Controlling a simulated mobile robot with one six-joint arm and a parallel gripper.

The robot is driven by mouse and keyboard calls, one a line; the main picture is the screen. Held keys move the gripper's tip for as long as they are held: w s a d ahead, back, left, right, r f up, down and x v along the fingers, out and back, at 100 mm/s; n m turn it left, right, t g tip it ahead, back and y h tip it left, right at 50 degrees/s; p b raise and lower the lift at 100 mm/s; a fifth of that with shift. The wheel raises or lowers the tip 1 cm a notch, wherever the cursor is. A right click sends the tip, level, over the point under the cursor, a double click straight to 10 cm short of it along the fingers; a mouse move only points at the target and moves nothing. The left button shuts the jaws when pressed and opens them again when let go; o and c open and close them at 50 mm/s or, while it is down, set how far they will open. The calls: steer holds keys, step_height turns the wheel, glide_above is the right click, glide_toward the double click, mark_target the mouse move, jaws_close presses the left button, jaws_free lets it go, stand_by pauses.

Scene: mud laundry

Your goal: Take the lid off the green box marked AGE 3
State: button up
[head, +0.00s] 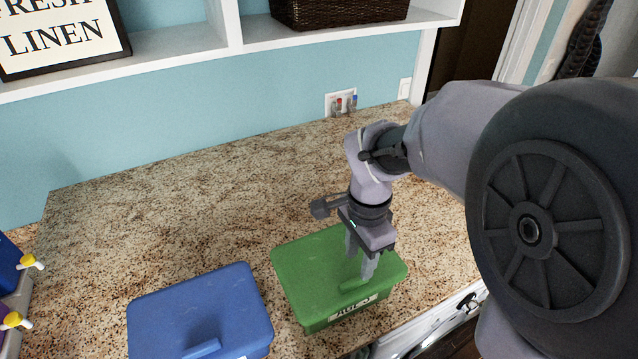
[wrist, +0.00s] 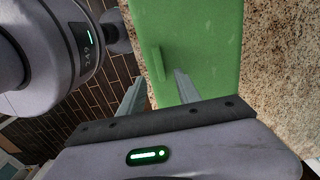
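The green box (head: 318,318) stands on the granite counter with its green lid (head: 315,262) on. A pale label (head: 356,306) is on its front side; its lettering is too small to read surely. A raised green handle (head: 352,287) sits on the lid near the front edge. My gripper (head: 360,268) points down over the lid close to the handle, its fingers apart. In the wrist view the handle (wrist: 158,64) lies ahead of and between the two open fingers of my gripper (wrist: 158,85). I cannot tell whether the fingertips touch the lid.
A blue lidded box (head: 200,310) stands left of the green box, with a narrow gap. The granite counter (head: 170,210) behind them is clear. Containers with yellow taps (head: 30,262) stand at the far left. A white shelf (head: 180,42) hangs above, holding a dark basket (head: 340,12).

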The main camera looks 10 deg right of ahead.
mark_target(354, 280)
steer(key=f, duration=0.6)
steer(key=shift+s+a+f, duration=0.1)
steer(key=shift+a+f, duration=0.1)
steer(key=shift+f, duration=0.1)
steer(key=shift+c, duration=0.7)
jaws_close()
